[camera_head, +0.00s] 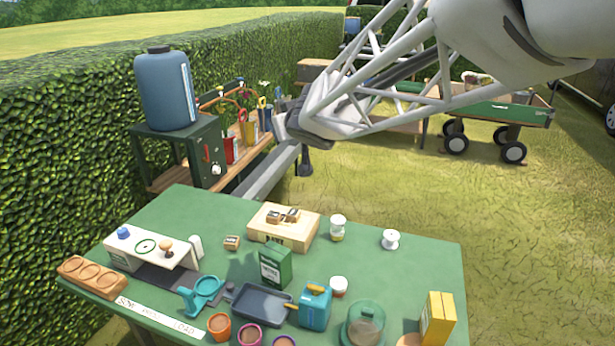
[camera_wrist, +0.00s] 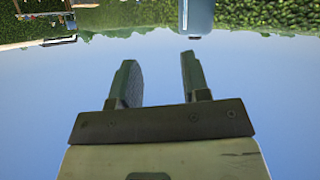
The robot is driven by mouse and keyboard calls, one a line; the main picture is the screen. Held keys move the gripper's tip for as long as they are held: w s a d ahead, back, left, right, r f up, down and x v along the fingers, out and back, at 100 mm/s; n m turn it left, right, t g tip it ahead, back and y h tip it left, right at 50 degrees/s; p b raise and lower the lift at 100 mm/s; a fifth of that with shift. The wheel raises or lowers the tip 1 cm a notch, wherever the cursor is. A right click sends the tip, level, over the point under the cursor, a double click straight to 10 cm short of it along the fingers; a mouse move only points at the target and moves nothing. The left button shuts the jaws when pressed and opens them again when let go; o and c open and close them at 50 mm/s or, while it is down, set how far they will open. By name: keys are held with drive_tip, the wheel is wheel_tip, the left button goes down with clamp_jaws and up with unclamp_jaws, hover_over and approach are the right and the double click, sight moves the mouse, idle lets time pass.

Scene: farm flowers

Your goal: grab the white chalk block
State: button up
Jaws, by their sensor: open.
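A small white rounded block (camera_head: 196,247), which looks like the chalk block, stands at the right end of the white bench-like stand (camera_head: 150,247) on the left part of the green table (camera_head: 350,262). My gripper (camera_wrist: 155,78) is open in the wrist view, with nothing between its two dark fingers. In the head view my arm's end is behind and above the table's back edge, well apart from the block. The fingers are hard to make out there. The block is not visible in the wrist view.
Near the block are a small wooden block (camera_head: 232,242), a wooden box (camera_head: 284,225), a green box (camera_head: 275,266) and a teal holder (camera_head: 202,295). A blue tank (camera_head: 167,88) stands behind the table. The table's back right is mostly clear around a white spool (camera_head: 390,239).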

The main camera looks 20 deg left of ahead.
drive_tip(key=s+a+f+n+g+y, duration=0.1)
drive_tip(key=s+a+f+n+g, duration=0.15)
drive_tip(key=a, duration=0.45)
drive_tip(key=s+a+f+n+g+y, duration=0.1)
drive_tip(key=s+a+g+y, duration=0.15)
drive_tip(key=a, duration=0.45)
drive_tip(key=s+a+f+n+g+y, duration=0.15)
drive_tip(key=s+a, duration=0.25)
drive_tip(key=a, duration=0.4)
approach(196, 239)
drive_tip(key=a, duration=0.2)
drive_tip(key=shift+s+d+h, duration=0.1)
drive_tip(key=shift+d+h, duration=0.05)
drive_tip(key=shift+h, duration=0.15)
drive_tip(key=shift+x, duration=1.25)
drive_tip(key=shift+f, duration=0.1)
drive_tip(key=shift+x, duration=2.6)
drive_tip(key=shift+c, duration=0.3)
